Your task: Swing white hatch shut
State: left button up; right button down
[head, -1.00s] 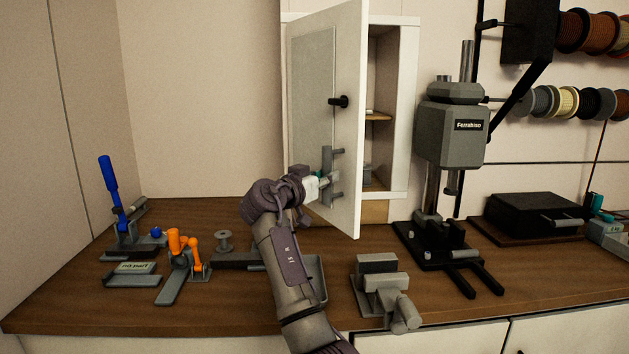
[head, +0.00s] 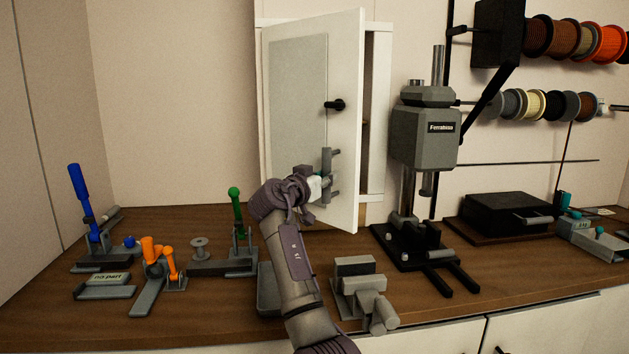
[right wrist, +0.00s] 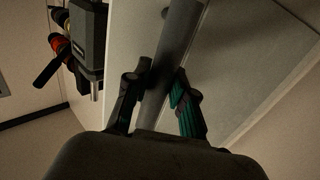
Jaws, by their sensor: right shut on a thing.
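The white hatch (head: 346,120) is the door of a wall cabinet (head: 379,110), hinged at its left. It stands partly open, with a narrow gap to the cabinet at its right. A black knob (head: 335,105) sits on its face above a grey vertical bar handle (head: 327,165). My right gripper (head: 322,181) is at the handle. In the right wrist view, its fingers (right wrist: 158,95) are on both sides of the grey handle bar (right wrist: 172,60), shut on it. Most of the cabinet's inside is hidden behind the hatch. My left gripper is not in view.
A grey drill press (head: 424,135) stands right of the hatch. Blue (head: 82,200), orange (head: 150,250) and green-handled (head: 236,210) clamps stand on the brown bench (head: 210,310) at left. A grey fixture (head: 360,288) sits in front.

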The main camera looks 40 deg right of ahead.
aim_at(341, 172)
jog(key=shift+s+d, duration=0.1)
jog(key=shift+d, duration=0.55)
jog(key=x, duration=0.3)
jog(key=s+x, duration=0.1)
jog(key=x, duration=0.2)
jog(key=shift+s+d+r, duration=0.1)
jog(key=shift+s+d, duration=0.1)
jog(key=shift+x, duration=0.85)
jog(key=shift+s, duration=0.1)
